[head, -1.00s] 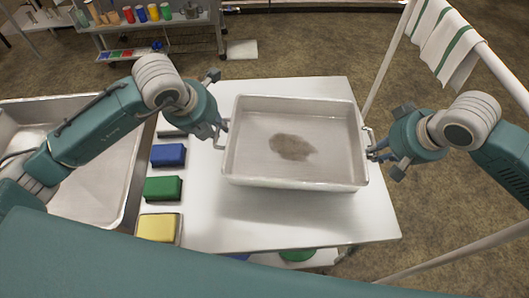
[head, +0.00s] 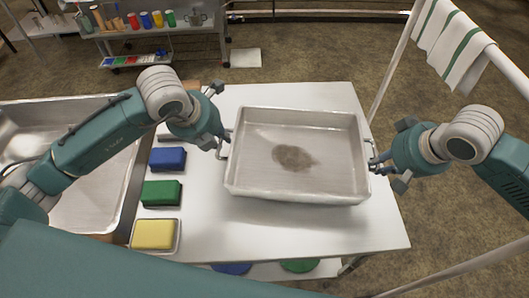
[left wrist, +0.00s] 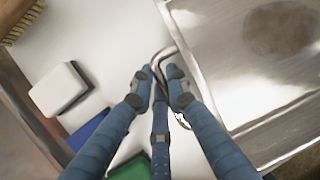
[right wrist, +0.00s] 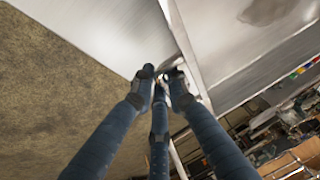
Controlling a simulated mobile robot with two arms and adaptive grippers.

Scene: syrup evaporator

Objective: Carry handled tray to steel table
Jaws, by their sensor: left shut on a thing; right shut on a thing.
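The handled tray (head: 297,185) is a shallow rectangular metal pan with a brown stain on its floor and a loop handle at each short end. It is over the white-grey steel table (head: 376,235); I cannot tell whether it touches the top. My left gripper (head: 222,143) is shut on the left handle, which also shows in the left wrist view (left wrist: 162,62). My right gripper (head: 374,163) is shut on the right handle; in the right wrist view its fingers (right wrist: 160,76) hide most of that handle.
A large metal sink (head: 88,185) lies left of the table. Blue (head: 167,158), green (head: 161,193) and yellow (head: 154,233) sponges line the table's left edge. A striped towel (head: 455,45) hangs on a rail at right. A cart (head: 165,48) with colored cups stands behind.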

